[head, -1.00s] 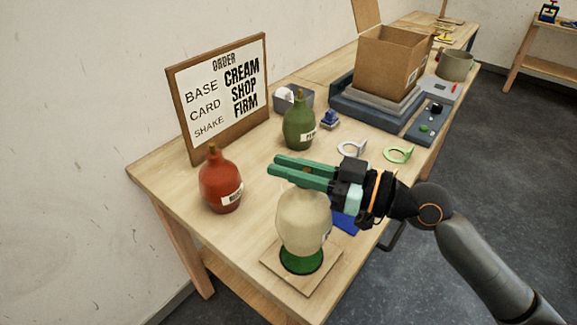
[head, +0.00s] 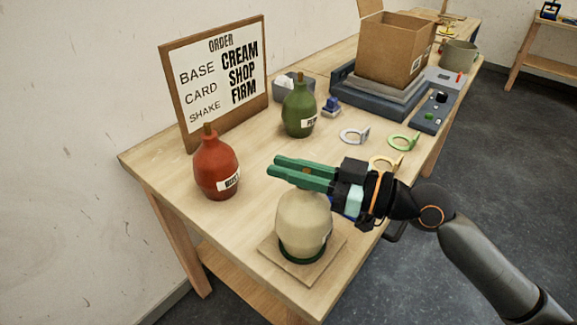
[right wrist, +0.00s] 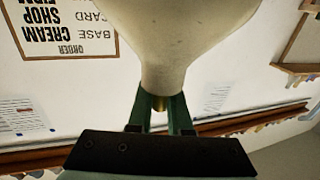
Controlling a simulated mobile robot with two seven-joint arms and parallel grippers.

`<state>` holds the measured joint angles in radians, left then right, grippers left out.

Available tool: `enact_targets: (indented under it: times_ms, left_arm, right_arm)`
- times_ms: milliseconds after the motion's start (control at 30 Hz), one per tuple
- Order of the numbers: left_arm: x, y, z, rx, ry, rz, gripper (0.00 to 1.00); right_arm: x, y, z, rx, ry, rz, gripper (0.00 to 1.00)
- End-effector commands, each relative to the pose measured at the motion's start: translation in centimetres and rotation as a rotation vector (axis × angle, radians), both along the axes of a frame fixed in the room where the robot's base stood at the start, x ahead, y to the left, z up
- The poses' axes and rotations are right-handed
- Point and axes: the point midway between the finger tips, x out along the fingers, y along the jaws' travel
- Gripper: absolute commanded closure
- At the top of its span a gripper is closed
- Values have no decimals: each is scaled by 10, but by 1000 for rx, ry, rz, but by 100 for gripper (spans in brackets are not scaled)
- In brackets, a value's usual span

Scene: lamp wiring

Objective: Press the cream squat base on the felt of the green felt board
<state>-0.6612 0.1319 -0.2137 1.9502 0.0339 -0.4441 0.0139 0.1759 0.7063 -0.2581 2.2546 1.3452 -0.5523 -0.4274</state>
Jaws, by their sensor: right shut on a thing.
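The cream squat base (head: 303,222) is upright over the green felt board (head: 309,277), a square wooden board with a round green felt patch. Only a dark green rim of the felt shows around its bottom. The base looks down on the felt or very close to it; I cannot tell how hard it presses. My left gripper is not in view.
A red bottle (head: 217,168) and a green bottle (head: 299,110) stand left and behind. An order sign (head: 215,85) leans at the wall. A cardboard box (head: 390,55) stands farther back.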

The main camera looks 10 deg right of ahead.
Motion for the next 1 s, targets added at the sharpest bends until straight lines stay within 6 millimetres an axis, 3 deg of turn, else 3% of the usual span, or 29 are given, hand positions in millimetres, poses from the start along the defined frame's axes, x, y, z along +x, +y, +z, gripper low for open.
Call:
enact_targets:
  times_ms: [1000]
  left_arm:
    - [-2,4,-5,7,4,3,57]
  right_arm:
    - [-1,0,4,4,-7,-1,100]
